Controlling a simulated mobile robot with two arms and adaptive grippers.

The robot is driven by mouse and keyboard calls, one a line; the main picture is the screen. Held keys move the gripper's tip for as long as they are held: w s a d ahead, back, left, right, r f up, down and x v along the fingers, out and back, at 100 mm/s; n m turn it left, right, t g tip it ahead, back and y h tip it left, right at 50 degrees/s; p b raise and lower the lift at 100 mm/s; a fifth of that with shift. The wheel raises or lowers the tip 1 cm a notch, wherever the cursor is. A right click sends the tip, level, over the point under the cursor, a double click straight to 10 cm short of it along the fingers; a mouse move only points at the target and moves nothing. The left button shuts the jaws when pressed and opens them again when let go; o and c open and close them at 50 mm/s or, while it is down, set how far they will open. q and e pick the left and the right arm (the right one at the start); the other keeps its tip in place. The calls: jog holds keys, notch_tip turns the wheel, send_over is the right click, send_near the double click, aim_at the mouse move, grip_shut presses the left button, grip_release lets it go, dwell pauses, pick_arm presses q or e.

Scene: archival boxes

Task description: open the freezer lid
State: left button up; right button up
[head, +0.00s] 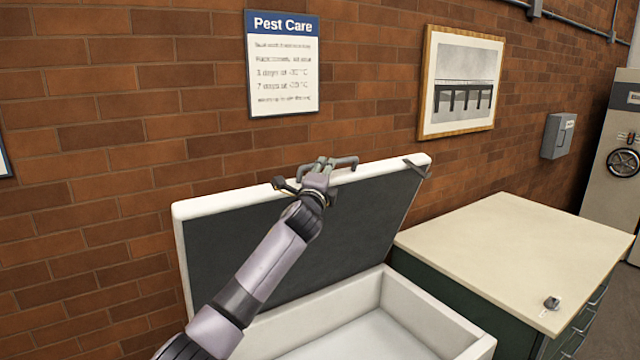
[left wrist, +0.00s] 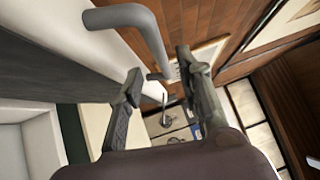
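The freezer lid (head: 365,215), white-rimmed with a dark grey inner panel, stands raised and tilted back toward the brick wall. The white freezer body (head: 425,312) is open below it, and its pale inside shows. A grey bar handle (head: 346,162) sits at the lid's upper edge. My left gripper (head: 318,165) is at that edge beside the handle. In the left wrist view the handle (left wrist: 150,30) lies just beyond my two dark fingers (left wrist: 163,85), which are apart with nothing clearly clamped between them. My right gripper is not in view.
A dark green cabinet with a cream top (head: 500,245) stands close at the right of the freezer, with a small grey object (head: 551,303) on it. A Pest Care sign (head: 283,65) and a framed picture (head: 460,82) hang on the wall behind.

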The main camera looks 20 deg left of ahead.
pick_arm(q)
jog(key=shift+s+d+f, duration=0.15)
jog(key=shift+s, duration=1.15)
jog(key=shift+s+d+f, duration=0.1)
jog(key=shift+s+f, duration=0.05)
jog(key=shift+s, duration=1.15)
